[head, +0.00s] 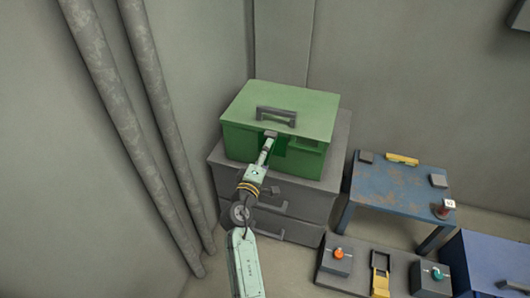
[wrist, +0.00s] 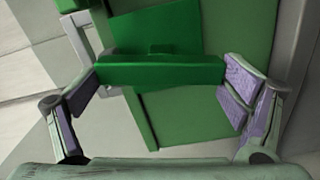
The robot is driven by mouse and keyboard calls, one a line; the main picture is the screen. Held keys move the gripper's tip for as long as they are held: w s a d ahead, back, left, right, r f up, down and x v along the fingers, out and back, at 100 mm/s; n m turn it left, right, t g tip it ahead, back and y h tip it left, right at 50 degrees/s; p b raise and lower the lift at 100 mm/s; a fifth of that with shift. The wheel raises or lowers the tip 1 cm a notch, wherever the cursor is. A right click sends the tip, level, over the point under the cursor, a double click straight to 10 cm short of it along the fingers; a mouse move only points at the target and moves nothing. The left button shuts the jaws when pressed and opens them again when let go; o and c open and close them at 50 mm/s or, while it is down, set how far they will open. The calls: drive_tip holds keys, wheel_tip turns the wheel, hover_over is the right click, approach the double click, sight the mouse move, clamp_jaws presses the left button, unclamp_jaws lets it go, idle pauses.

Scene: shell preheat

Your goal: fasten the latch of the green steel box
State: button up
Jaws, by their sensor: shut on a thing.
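The green steel box (head: 250,112) stands on the grey drawer cabinet in the head view, with a dark handle (head: 277,115) on its lid. My gripper (head: 269,140) is at the front of the box, just below the lid edge. In the wrist view my gripper (wrist: 165,82) has its two purple-padded fingers at either end of a bright green bar (wrist: 160,71), which looks like the latch, and is shut on it. The bar stands out in front of the box's green face (wrist: 185,120). In the head view my arm hides most of the latch, so I cannot tell whether it is fastened.
The grey drawer cabinet (head: 305,207) has handles on its front. A worn blue table (head: 398,187) with small items stands to the right. A control panel (head: 340,275) with orange and teal knobs is at the lower right. Pipes (head: 150,110) run along the left wall.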

drive_tip(key=shift+n+p, duration=0.45)
drive_tip(key=shift+n, duration=0.75)
drive_tip(key=shift+f, duration=0.1)
drive_tip(key=o, duration=0.9)
drive_tip(key=shift+c, duration=0.2)
drive_tip(key=v, duration=0.7)
drive_tip(key=shift+s, duration=0.25)
